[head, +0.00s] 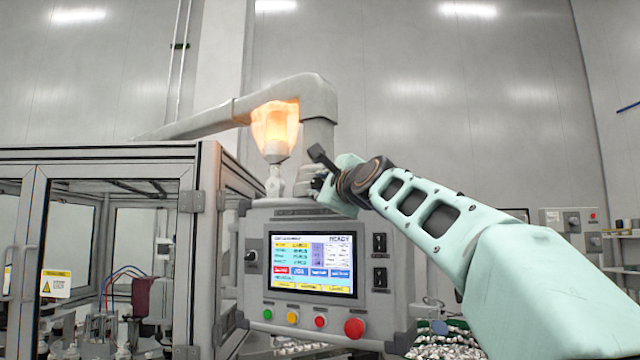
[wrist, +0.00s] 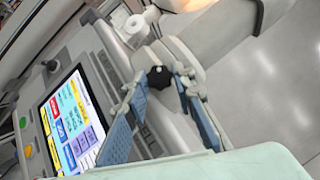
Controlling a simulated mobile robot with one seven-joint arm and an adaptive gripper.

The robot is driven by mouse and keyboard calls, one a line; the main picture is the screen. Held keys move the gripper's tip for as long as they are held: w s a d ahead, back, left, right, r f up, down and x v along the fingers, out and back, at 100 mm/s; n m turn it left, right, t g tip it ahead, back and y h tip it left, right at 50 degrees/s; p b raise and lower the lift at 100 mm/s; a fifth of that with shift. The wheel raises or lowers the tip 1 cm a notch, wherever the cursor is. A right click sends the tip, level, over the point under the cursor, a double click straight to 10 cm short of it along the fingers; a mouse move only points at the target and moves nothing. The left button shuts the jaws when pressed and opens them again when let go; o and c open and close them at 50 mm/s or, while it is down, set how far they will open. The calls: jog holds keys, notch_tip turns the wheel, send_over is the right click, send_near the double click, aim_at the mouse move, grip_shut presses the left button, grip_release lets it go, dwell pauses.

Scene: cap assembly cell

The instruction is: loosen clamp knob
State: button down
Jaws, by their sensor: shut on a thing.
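The clamp knob (wrist: 158,77) is a small black lobed knob on the grey mount above the control panel, seen in the wrist view. My gripper (wrist: 161,82) has one finger on each side of it, with the tips closed on the knob. In the head view my gripper (head: 312,182) reaches in from the right to the grey arm joint just above the panel housing.
The control panel (head: 312,262) hangs below, with a lit screen (head: 310,258), colored buttons and a red stop button (head: 354,327). A lit orange lamp (head: 274,128) and a grey support arm (head: 285,95) are close by. A glazed machine enclosure (head: 195,202) stands at left.

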dwell(0.4)
jog(key=c, duration=1.6)
grip_release()
